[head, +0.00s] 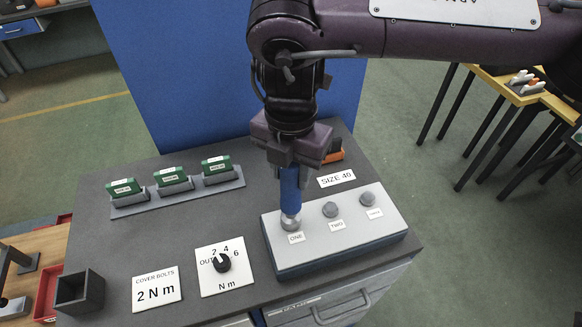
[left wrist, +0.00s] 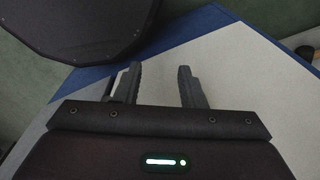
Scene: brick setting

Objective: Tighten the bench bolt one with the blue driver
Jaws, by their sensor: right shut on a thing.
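In the head view my right gripper (head: 291,162) is shut on the blue driver (head: 290,190), which it holds upright. The driver's lower end is over bolt ONE (head: 292,224) at the left end of the grey bolt block (head: 335,259), and looks to be touching it. Bolts TWO (head: 330,209) and THREE (head: 367,198) stand to its right in a row. A torque dial (head: 222,262) with a black knob is left of the block, and its scale shows 2, 4, 6 and Nm. My left gripper (left wrist: 158,85) shows only in the left wrist view, open and empty.
A card reading COVER BOLTS 2 Nm (head: 156,291) lies left of the dial. Several green cases (head: 173,178) stand in a grey rack. An empty dark box (head: 80,293) is at the front left. A SIZE 40 label (head: 337,179) lies behind the block.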

